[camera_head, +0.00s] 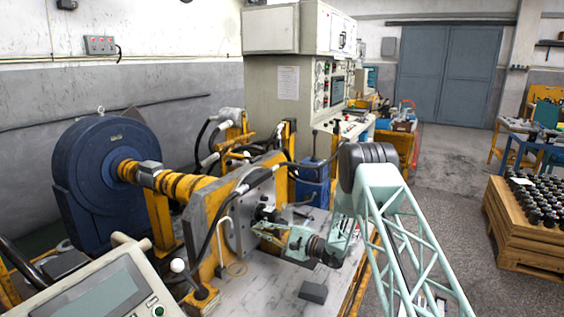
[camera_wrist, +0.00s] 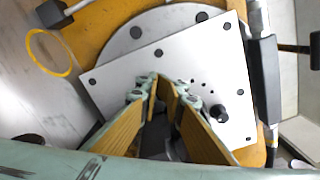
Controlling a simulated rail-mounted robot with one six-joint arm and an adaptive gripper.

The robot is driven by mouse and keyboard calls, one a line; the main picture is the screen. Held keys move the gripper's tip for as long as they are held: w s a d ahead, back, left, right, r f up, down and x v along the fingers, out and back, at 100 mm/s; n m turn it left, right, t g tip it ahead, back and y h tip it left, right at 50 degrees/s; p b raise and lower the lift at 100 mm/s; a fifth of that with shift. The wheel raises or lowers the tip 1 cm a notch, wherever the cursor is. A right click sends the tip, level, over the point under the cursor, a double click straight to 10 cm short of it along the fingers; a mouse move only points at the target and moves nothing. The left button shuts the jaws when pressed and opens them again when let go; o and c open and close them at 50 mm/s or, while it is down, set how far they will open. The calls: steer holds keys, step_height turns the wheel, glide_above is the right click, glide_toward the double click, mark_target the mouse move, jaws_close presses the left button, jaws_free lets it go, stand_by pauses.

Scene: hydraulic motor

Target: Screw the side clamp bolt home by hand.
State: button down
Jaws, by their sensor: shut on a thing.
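My gripper (camera_head: 262,226) reaches in from the right to the upright grey mounting plate (camera_head: 238,222) on the yellow test stand. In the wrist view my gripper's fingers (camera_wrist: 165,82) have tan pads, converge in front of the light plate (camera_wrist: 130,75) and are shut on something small. The fingers hide most of it; its place fits the side clamp bolt, but I cannot see its head or thread clearly. A dark part shows between the fingers, lower down. Several dark bolt heads sit around the plate, and a black knob-like part (camera_wrist: 219,112) stands right of the fingers.
Black hoses (camera_head: 222,215) curve close to the plate and my gripper. A dark block (camera_head: 313,292) lies on the stand's light top. A control panel (camera_head: 95,290) stands at the front left, and a wooden crate of dark parts (camera_head: 530,220) at the right.

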steer(key=shift+w+b, duration=0.25)
steer(key=shift+b, duration=0.15)
stand_by(0.6)
steer(key=shift+w+d+r+b, duration=0.15)
steer(key=shift+w+r+b, duration=0.15)
steer(key=shift+r+b, duration=0.6)
steer(key=shift+w+r, duration=0.15)
steer(key=shift+r, duration=0.05)
stand_by(0.3)
steer(key=shift+d+r, duration=0.1)
steer(key=shift+d, duration=0.05)
steer(key=shift+d+f, duration=0.35)
steer(key=shift+f, duration=0.1)
steer(key=shift+a+r, duration=0.25)
steer(key=shift+r, duration=0.05)
